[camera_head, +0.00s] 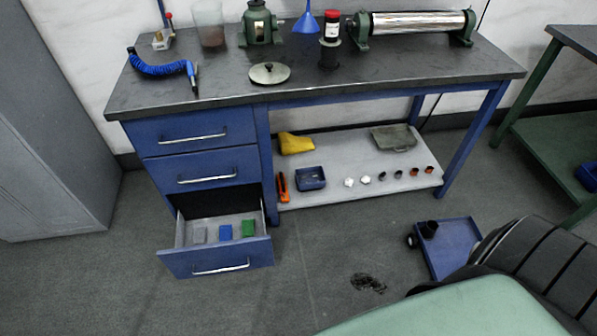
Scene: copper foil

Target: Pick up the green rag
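A small green folded-looking piece, which fits the green rag (248,228), lies in the open bottom drawer (217,262) of the blue workbench, at the drawer's right side. A blue piece (225,232) lies beside it in the middle and a grey piece (199,235) lies to the left. They are too small to tell their material. A dull grey-green flat item (393,138) lies on the lower shelf; I cannot tell if it is cloth. Neither of my grippers is in view.
A blue wheeled cart (450,245) stands at right. The floor before the drawer is clear.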

